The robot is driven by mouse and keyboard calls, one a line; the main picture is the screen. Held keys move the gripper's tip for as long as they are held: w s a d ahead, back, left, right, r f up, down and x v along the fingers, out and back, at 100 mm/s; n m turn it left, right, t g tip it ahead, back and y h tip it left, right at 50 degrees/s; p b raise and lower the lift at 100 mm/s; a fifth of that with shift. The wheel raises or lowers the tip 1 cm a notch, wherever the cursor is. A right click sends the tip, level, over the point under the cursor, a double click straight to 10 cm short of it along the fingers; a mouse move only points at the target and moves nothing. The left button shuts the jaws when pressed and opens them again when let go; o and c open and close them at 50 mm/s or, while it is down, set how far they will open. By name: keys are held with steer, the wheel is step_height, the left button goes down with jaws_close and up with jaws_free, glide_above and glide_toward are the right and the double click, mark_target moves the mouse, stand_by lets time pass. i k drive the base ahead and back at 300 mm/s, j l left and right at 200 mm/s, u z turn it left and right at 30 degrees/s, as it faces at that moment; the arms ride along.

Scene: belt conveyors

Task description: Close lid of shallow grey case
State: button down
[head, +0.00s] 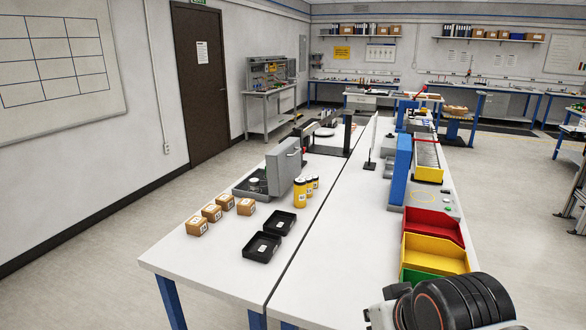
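The shallow grey case stands on the left table, with its grey lid (284,167) raised upright along the right side. The case's base (243,189) is dark inside, and a small white-topped item (257,185) sits in it. The raised lid hides the right part of the base. A part of my arm shows at the bottom right, well apart from the case. My gripper is not in this view.
Yellow bottles (300,193) stand close to the lid at the front right. Several small brown boxes (211,213) and two black trays (262,247) lie in front of the case. Coloured bins (436,252) stand on the right table. Floor left of the tables is clear.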

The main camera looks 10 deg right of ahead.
mark_target(283, 162)
steer(key=i+j+u, duration=0.1)
steer(key=i+j, duration=0.25)
steer(key=i, duration=0.15)
steer(key=i+j, duration=0.3)
steer(key=i, duration=0.25)
steer(key=k+l+u, duration=0.15)
steer(key=i+j+z, duration=0.1)
steer(key=i+j, duration=0.05)
